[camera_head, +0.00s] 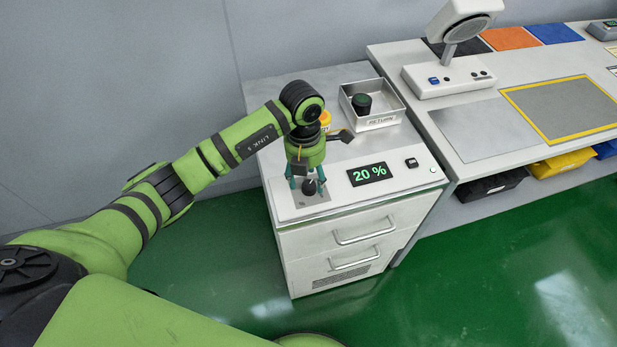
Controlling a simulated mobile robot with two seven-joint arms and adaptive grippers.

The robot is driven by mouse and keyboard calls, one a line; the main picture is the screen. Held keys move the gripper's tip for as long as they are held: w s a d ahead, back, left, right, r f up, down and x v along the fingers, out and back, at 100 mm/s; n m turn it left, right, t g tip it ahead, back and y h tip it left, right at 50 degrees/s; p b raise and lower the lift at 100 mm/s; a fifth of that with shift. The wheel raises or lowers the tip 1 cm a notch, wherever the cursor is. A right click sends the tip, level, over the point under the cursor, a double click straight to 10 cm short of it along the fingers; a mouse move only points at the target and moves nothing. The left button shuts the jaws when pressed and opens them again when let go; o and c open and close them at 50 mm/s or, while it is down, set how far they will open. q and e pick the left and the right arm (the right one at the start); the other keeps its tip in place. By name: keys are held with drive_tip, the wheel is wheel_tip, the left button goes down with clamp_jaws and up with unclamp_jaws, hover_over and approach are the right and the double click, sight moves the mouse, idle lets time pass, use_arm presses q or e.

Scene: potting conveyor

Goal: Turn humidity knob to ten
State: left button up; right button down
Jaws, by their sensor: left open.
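The humidity knob (309,187) is a small dark knob on a grey plate at the left of the cabinet's sloped front panel. The display (369,174) to its right reads 20 % in green. My left gripper (307,190) points down over the knob, with its teal fingers apart on either side of it. I cannot tell whether the fingers touch the knob. My right gripper is not in view.
A metal tray marked RETURN (376,122) holds a dark round object (362,103) behind the panel. A yellow item (325,119) is partly hidden by my left wrist. A small black switch (411,163) sits right of the display. A workbench (480,128) with a lamp-like device (450,62) adjoins at right.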

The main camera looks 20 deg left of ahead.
sight(309, 187)
use_arm(q)
drive_tip(key=shift+d+f, duration=0.1)
drive_tip(key=shift+f, duration=0.95)
drive_tip(key=c, duration=1.1)
drive_tip(key=shift+c, duration=0.2)
drive_tip(key=shift+f+m+b, duration=0.15)
drive_tip(key=shift+m+b, duration=0.45)
drive_tip(key=shift+b, duration=0.05)
drive_tip(key=m+b, duration=0.5)
drive_tip(key=b, duration=0.1)
drive_tip(key=shift+f+b, duration=0.15)
drive_tip(key=shift+b, duration=0.15)
drive_tip(key=shift+r+m+y+b, duration=0.2)
drive_tip(key=shift+m+y+b, duration=0.1)
drive_tip(key=shift+m+b, duration=0.95)
